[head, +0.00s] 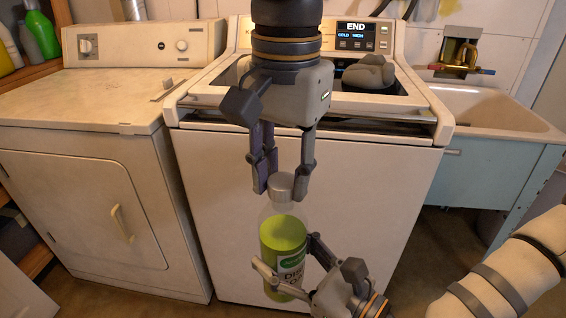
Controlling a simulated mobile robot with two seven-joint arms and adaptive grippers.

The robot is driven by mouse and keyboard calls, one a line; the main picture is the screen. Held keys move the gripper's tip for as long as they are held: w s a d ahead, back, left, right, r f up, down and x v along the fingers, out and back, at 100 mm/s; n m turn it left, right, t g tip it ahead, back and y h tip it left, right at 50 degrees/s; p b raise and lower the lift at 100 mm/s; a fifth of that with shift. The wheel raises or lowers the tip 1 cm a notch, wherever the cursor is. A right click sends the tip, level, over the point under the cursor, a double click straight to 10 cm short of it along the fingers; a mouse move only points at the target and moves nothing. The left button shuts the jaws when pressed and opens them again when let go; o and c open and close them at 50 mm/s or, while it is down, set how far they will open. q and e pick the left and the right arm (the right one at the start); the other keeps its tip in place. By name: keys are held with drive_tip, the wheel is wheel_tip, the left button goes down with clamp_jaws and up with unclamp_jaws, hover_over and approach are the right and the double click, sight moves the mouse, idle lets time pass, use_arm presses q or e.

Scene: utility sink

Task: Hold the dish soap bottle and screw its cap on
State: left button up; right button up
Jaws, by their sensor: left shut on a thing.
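The dish soap bottle (283,237) is clear with green liquid and a green-and-white label. It is upright in front of the washer, with no support visible under it. My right gripper (291,272) comes from the lower right, its fingers on both sides of the bottle's lower part, shut on it. The grey cap (282,188) is at the top of the bottle. My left gripper (281,192) points down from above and is shut on the cap, one finger on each side. The cap looks in line with the bottle; how far it is threaded cannot be told.
A dryer (85,190) stands at left. A utility sink (490,112) is at right. Green bottles (42,35) stand on a shelf at upper left.

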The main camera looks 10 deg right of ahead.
use_arm(q)
drive_tip(key=shift+f, duration=0.5)
idle(0.5)
